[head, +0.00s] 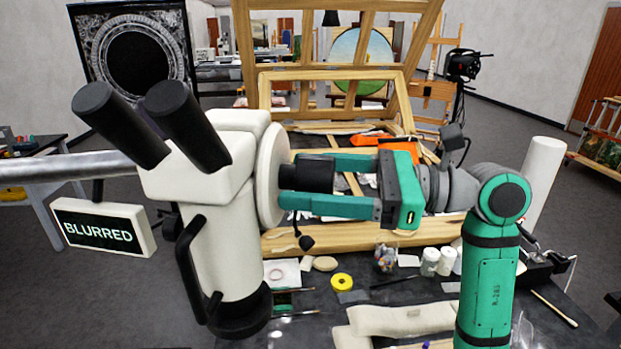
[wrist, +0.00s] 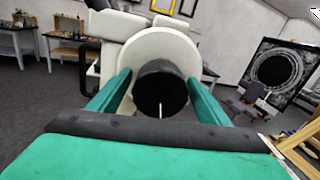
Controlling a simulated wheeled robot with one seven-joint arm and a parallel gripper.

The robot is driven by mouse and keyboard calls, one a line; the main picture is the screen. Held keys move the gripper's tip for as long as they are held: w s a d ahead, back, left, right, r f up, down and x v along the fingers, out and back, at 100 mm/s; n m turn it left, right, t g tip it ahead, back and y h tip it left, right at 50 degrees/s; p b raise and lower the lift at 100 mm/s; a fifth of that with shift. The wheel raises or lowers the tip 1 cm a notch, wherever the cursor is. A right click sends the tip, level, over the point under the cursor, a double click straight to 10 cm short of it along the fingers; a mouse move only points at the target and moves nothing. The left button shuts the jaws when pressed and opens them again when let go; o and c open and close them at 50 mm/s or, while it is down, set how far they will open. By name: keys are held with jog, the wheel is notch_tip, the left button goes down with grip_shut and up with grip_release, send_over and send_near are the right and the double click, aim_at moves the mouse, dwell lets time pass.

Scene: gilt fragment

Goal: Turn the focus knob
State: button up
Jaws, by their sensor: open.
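The focus knob (head: 312,174) is a black cylinder on the right side of the white microscope (head: 222,228). In the wrist view the knob (wrist: 160,92) faces me end-on, with a white line on its face pointing down. A pale round disc (head: 270,176) sits behind the knob. My gripper (head: 284,181) has green fingers, one above and one below the knob in the head view. In the wrist view the fingers stand on either side of it with visible gaps. The gripper is open. A sign (head: 104,228) at the left reads "BLURRED".
A wooden frame (head: 330,92) stands behind my gripper. The dark table below holds a yellow tape roll (head: 342,282), white jars (head: 437,262) and a pale cushion (head: 402,318).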

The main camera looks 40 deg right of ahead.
jog(key=c, duration=1.1)
jog(key=shift+o, duration=0.2)
jog(key=shift+m, duration=2.9)
jog(key=o, duration=1.1)
jog(key=shift+c, duration=0.2)
jog(key=shift+s, duration=0.1)
